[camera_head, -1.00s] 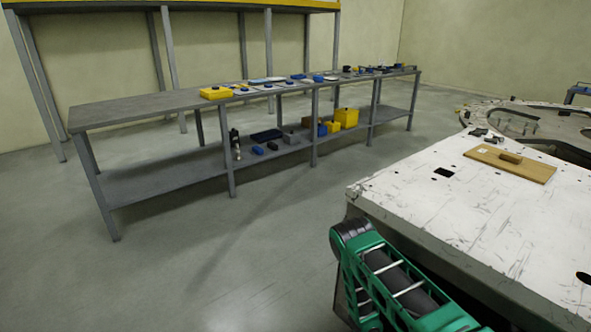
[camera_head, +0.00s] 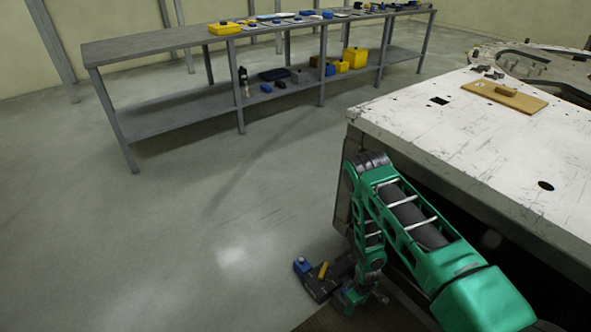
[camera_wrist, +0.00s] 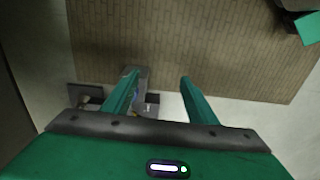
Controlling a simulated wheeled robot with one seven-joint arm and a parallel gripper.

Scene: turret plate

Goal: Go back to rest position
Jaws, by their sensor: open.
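In the wrist view my gripper (camera_wrist: 158,77) is open, with two green fingers apart and nothing held between them. In the head view my green arm bends at an elbow beside the near left corner of the white turret plate bench (camera_head: 480,150). Its forearm hangs down to a wrist low in front of the bench; the fingers cannot be made out clearly there. A dark item with blue and yellow parts (camera_head: 323,270) shows low beside the wrist; I cannot tell what it is. A grey and dark object, partly hidden behind the left finger, shows in the wrist view (camera_wrist: 86,95).
A wooden board with a handle (camera_head: 505,96) lies on the white bench. A long grey shelf table (camera_head: 150,46) with blue and yellow items stands at the back left. The concrete floor (camera_head: 220,220) between is clear. A brown slatted surface (camera_wrist: 200,45) lies below my gripper.

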